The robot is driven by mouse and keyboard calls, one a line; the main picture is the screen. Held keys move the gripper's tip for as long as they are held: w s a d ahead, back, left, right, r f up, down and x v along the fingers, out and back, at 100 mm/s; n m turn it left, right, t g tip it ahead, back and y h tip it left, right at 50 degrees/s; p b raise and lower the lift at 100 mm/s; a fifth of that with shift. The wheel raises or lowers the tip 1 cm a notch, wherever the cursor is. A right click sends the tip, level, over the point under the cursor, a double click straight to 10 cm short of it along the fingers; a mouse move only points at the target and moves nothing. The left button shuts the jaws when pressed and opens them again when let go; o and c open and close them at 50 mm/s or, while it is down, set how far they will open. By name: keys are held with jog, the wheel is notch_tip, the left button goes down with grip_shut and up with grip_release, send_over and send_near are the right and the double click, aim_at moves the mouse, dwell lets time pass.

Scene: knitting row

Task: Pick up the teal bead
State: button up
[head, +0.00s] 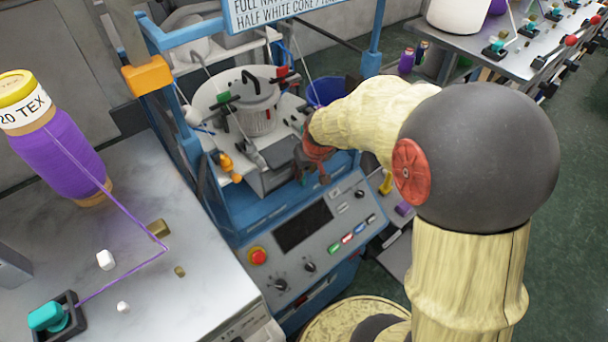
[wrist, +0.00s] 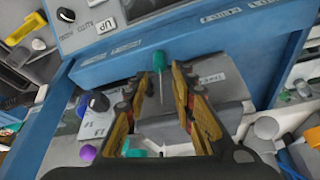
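My gripper (wrist: 160,85) is open in the wrist view, its two yellow-and-black fingers apart. A small teal piece (wrist: 159,60) with a thin shaft shows between and just beyond the fingertips, in front of a grey block; no finger visibly touches it. I cannot tell whether it is the teal bead. Another teal piece (wrist: 137,153) shows low, partly hidden by my gripper. In the head view my gripper (head: 312,172) is over the knitting machine, partly hidden by my arm. A teal part (head: 47,316) sits in a black holder at the lower left.
A blue-framed machine with a control panel (head: 308,238) stands in the middle. On the left worktop (head: 190,285) are a purple yarn cone (head: 62,150), white pieces and brass pieces. A round drum (head: 252,105) is beside my gripper. Another bench stands at upper right.

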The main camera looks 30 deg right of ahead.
jog(key=x, duration=0.6)
jog(key=shift+w+f+p, duration=0.2)
jog(key=shift+p, duration=0.15)
jog(key=shift+c, duration=0.9)
jog(key=c, duration=0.3)
jog(key=shift+c, duration=0.2)
jog(key=shift+r, duration=0.1)
jog(key=shift+r, duration=0.45)
jog(key=shift+s+r, duration=0.2)
jog(key=shift+r, duration=0.05)
jog(key=s+a+b, duration=0.2)
jog(key=s, duration=1.5)
jog(key=shift+s, duration=0.3)
